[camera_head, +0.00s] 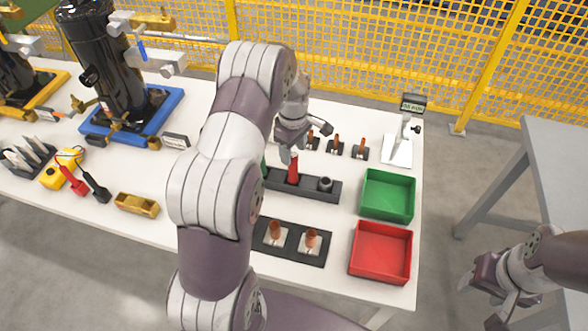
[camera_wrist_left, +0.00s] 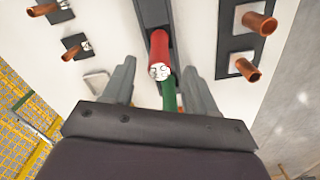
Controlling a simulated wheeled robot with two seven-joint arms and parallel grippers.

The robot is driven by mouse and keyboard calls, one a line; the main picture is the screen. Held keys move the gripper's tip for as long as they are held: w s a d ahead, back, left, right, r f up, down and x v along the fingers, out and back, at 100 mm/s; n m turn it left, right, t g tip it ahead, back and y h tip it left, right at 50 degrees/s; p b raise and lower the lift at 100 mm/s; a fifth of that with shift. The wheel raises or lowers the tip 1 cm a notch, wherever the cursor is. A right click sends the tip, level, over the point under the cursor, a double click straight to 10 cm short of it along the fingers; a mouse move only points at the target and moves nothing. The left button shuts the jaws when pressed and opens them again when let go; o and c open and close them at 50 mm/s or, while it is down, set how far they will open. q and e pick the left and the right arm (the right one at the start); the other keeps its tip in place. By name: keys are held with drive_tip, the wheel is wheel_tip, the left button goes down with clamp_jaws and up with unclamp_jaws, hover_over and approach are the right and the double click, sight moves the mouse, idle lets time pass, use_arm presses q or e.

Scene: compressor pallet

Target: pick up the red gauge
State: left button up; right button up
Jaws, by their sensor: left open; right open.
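The red gauge (camera_head: 293,170) stands upright in a dark rack (camera_head: 317,191) on the white table. My right gripper (camera_head: 484,286) is open and empty, off the table at the lower right.
A green bin (camera_head: 388,194) and a red bin (camera_head: 381,252) stand to the right of the rack. Copper fittings (camera_head: 311,240) sit on plates in front of and behind it. A black compressor (camera_head: 105,60) on a blue base is at the left. Yellow mesh fence stands behind.

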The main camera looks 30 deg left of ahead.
sight(293, 154)
use_arm(q)
wheel_tip(293, 154, down, 4)
drive_tip(key=shift+a+f, duration=0.1)
drive_tip(key=shift+a, duration=0.05)
drive_tip(key=shift+w, duration=0.1)
clamp_jaws()
